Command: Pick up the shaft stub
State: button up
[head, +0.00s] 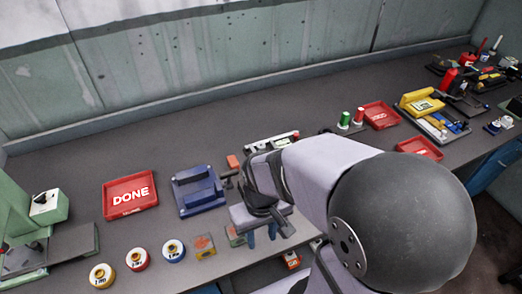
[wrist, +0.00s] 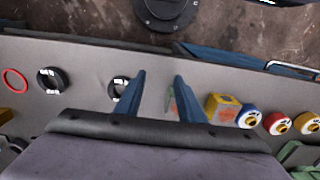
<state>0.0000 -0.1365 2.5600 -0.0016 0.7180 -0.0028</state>
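In the head view my gripper (head: 261,234) hangs over the front part of the bench, largely covered by my own arm. I cannot pick out the shaft stub for certain. A round black part with a white label (wrist: 119,86) lies just left of the left finger, partly covered by it. A similar black part (wrist: 50,80) lies farther left.
Right of the fingers are a yellow block (wrist: 222,107) and blue (wrist: 248,118), red (wrist: 277,123) and yellow (wrist: 306,122) rolls. A red ring (wrist: 14,80) lies far left. The head view shows a red DONE tray (head: 130,207) and a blue fixture (head: 199,190).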

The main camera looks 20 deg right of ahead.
jog(key=shift+o, duration=1.3)
jog(key=shift+r, duration=0.1)
